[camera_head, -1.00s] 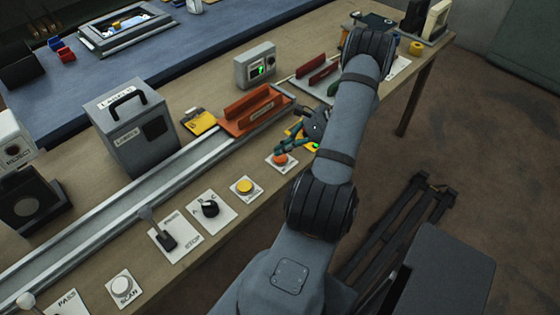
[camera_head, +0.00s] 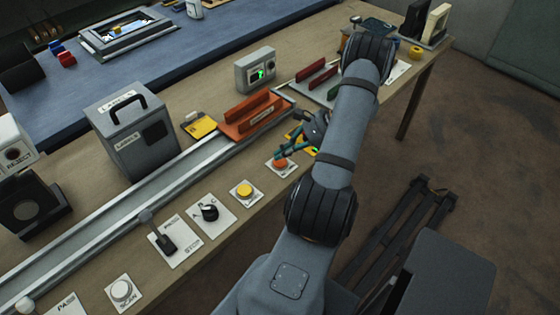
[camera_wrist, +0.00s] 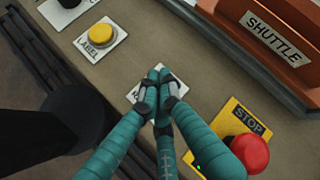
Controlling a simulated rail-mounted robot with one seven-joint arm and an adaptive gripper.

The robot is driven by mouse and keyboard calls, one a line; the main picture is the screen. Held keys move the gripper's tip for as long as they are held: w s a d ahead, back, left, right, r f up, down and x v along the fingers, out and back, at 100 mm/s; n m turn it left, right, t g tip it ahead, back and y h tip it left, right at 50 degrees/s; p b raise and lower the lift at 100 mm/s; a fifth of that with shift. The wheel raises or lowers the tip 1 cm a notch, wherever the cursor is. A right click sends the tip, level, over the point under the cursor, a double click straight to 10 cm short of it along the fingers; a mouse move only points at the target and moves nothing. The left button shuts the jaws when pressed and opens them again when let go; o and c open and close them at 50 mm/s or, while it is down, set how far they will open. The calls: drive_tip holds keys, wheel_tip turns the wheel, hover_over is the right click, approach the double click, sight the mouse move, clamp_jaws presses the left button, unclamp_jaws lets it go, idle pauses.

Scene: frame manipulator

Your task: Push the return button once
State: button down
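The orange-red button (camera_head: 280,162) sits on a small white plate at the table's front edge in the head view. My gripper (camera_head: 279,155) has its teal fingers just over this button. I cannot tell whether they touch it. In the wrist view, my gripper (camera_wrist: 158,80) has its fingertips together, with nothing visible between them. They cover most of a white plate (camera_wrist: 133,96), whose lettering is mostly hidden. The button on that plate is hidden behind the fingers.
A yellow LABEL button (camera_wrist: 100,34) lies to the left and a red STOP button (camera_wrist: 249,152) to the right, close to my fingers. The orange SHUTTLE block (camera_head: 253,112) stands on the rail behind. A black knob (camera_head: 209,212) and a lever (camera_head: 160,235) are further left.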

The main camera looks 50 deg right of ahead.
sight(282, 162)
idle(0.4)
drive_tip(key=shift+f+b, duration=0.45)
drive_tip(key=shift+b, duration=0.15)
drive_tip(key=shift+f+b, duration=0.4)
idle(0.5)
drive_tip(key=shift+r, duration=0.1)
drive_tip(key=shift+r+p, duration=0.5)
drive_tip(key=shift+r, duration=0.25)
drive_tip(key=shift+r+p, duration=1.65)
drive_tip(key=shift+r, duration=0.85)
